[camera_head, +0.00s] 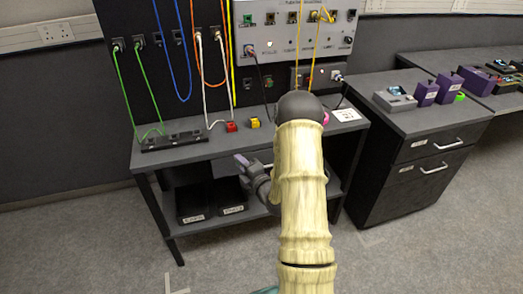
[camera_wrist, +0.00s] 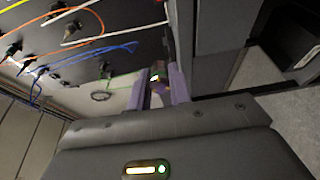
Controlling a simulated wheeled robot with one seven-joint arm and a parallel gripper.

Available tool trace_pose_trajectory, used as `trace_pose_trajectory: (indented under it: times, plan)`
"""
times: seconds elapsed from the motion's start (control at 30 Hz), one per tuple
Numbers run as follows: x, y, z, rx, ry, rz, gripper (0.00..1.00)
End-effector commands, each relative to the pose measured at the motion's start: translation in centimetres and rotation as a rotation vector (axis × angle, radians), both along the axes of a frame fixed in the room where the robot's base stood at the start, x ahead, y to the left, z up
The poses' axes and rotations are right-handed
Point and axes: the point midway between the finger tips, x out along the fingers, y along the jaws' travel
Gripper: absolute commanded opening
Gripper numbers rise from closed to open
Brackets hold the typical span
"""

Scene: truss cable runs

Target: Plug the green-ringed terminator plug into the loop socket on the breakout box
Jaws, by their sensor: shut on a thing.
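My gripper (camera_head: 243,160) is in front of the bench, low at its front edge, pointing left. In the wrist view its two purple fingers (camera_wrist: 164,88) are shut on a small plug (camera_wrist: 157,76) with a green band and a pale, orange-tinted part. In the head view the plug is too small to make out. The light grey box (camera_head: 290,45) on the wall panel, with several sockets and printed labels, looks like the breakout box. My gripper is below and apart from it. I cannot tell which socket is the loop socket; my arm covers some of the area below the box.
Green, blue, orange, white and yellow cables hang from the dark panel. The bench (camera_head: 205,150) carries a black socket strip (camera_head: 175,141), a red block (camera_head: 231,127) and a yellow block (camera_head: 255,122). Black bins (camera_head: 194,205) stand beneath. A drawer cabinet (camera_head: 425,150) stands right.

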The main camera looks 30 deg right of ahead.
Motion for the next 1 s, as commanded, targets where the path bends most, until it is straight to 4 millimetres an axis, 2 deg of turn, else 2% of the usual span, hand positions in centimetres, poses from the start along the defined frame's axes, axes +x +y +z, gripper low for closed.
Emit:
trace_pose_trajectory:
  times: [0.1,0.2,0.3,0.4,1.0]
  plan:
    - [-0.4,5.2,-2.0,0.01,0.002,0.079,0.0]
    - [-1.1,9.4,-3.3,0.015,-0.003,0.141,0.0]
    - [-1.9,12.4,-4.1,0.017,-0.008,0.184,0.0]
    - [-2.4,14.1,-4.4,0.019,-0.013,0.206,0.0]
    - [-2.5,14.7,-4.5,0.018,-0.015,0.216,0.0]
